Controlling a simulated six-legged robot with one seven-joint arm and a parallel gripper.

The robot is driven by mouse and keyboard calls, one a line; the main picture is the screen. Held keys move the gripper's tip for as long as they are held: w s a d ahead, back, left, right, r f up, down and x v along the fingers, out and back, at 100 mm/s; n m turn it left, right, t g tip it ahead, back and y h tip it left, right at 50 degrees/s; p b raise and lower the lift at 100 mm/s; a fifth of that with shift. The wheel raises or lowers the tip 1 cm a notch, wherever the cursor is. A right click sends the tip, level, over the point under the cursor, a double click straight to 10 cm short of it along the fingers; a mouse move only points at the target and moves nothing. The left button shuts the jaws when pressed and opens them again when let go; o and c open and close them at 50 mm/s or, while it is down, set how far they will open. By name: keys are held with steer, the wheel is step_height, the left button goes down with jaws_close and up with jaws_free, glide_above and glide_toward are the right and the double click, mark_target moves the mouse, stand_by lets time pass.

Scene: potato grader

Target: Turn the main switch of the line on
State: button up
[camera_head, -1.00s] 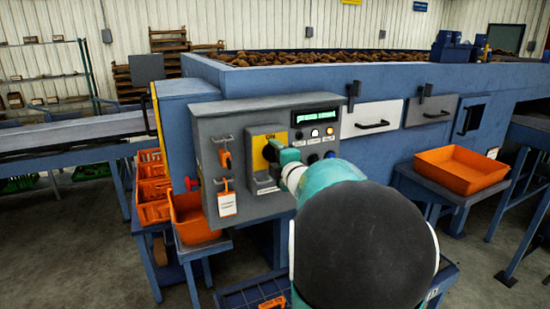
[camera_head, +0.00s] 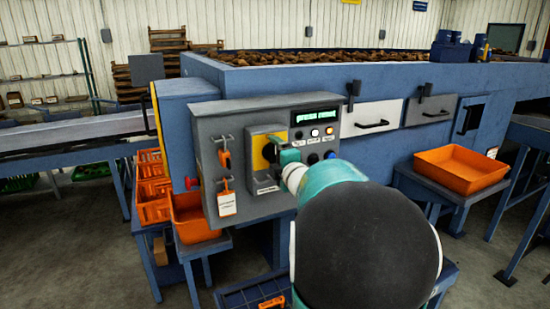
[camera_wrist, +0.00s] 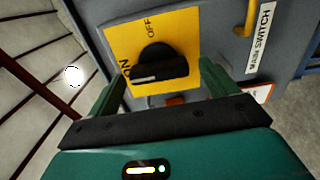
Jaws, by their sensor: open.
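The main switch is a black rotary knob (camera_wrist: 160,66) on a yellow plate (camera_wrist: 125,40) marked OFF and ON. In the wrist view the white mark on its handle lies at the left end, toward ON. My gripper (camera_wrist: 164,68) is open, with one green finger on each side of the knob; contact cannot be told. A "MAIN SWITCH" label (camera_wrist: 261,38) is beside the plate. In the head view the plate (camera_head: 259,155) sits on the grey control box (camera_head: 212,125), and my gripper (camera_head: 283,152) is in front, partly hiding the knob.
The control box carries a lit green display (camera_head: 318,116), several lamps and buttons, and hanging tags (camera_head: 227,203). An orange bin (camera_head: 194,218) stands below left. An orange tray (camera_head: 461,172) stands on a table at right. The blue grader (camera_head: 300,75) holds potatoes behind.

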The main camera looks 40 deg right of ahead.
steer(key=v, duration=1.3)
steer(key=shift+s, duration=0.2)
steer(key=shift+a+r, duration=0.1)
steer(key=shift+a, duration=0.1)
steer(key=a+f+m+g, duration=0.4)
steer(key=a+m+g, duration=0.2)
steer(key=a+m, duration=0.7)
steer(key=s+a+f+m+g+y, duration=0.1)
steer(key=s+a+f+g+y, duration=0.1)
steer(key=s+a, duration=0.3)
steer(key=s+a+f+m+g+y, duration=0.1)
steer(key=s+a+f+g+y, duration=0.2)
steer(key=a, duration=1.1)
steer(key=s+f, duration=0.1)
steer(key=s, duration=0.2)
steer(key=shift+s+f+g, duration=0.2)
steer(key=shift+f+g, duration=0.1)
steer(key=shift+g, duration=0.1)
